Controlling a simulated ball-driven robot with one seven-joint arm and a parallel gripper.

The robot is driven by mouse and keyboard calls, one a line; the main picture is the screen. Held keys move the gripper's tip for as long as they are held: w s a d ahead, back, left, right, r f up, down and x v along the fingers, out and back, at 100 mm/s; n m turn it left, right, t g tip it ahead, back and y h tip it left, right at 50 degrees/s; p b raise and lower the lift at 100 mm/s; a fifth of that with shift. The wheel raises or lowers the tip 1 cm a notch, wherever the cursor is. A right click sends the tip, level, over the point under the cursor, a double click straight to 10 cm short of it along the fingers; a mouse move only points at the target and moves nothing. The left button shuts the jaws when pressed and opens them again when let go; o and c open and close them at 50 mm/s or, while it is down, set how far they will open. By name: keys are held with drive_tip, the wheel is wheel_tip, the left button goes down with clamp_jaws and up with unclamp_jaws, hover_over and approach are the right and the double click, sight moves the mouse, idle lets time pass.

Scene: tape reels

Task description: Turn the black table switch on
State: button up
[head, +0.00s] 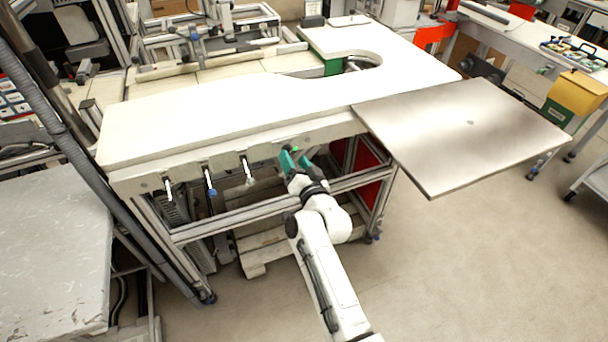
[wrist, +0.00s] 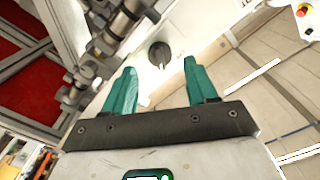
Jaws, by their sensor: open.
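The black table switch (wrist: 159,53) is a dark round knob on a pale panel in the wrist view. It lies just beyond and between the fingertips of my gripper (wrist: 158,70), with a visible gap to each teal finger. The fingers are open and nothing is held. In the head view my gripper (head: 295,158) is at the front panel under the white tabletop (head: 240,110). The switch is hidden behind the gripper there. I cannot tell the switch's setting.
Several levers hang from the front panel left of my gripper, one with a blue end (head: 211,191). A grey metal plate (head: 465,130) juts out at the right. A red button (wrist: 303,10) shows at the wrist view's upper right. The floor in front is clear.

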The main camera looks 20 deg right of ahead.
drive_tip(key=s+p, duration=0.6)
drive_tip(key=s, duration=0.1)
drive_tip(key=shift+s, duration=0.4)
idle(0.4)
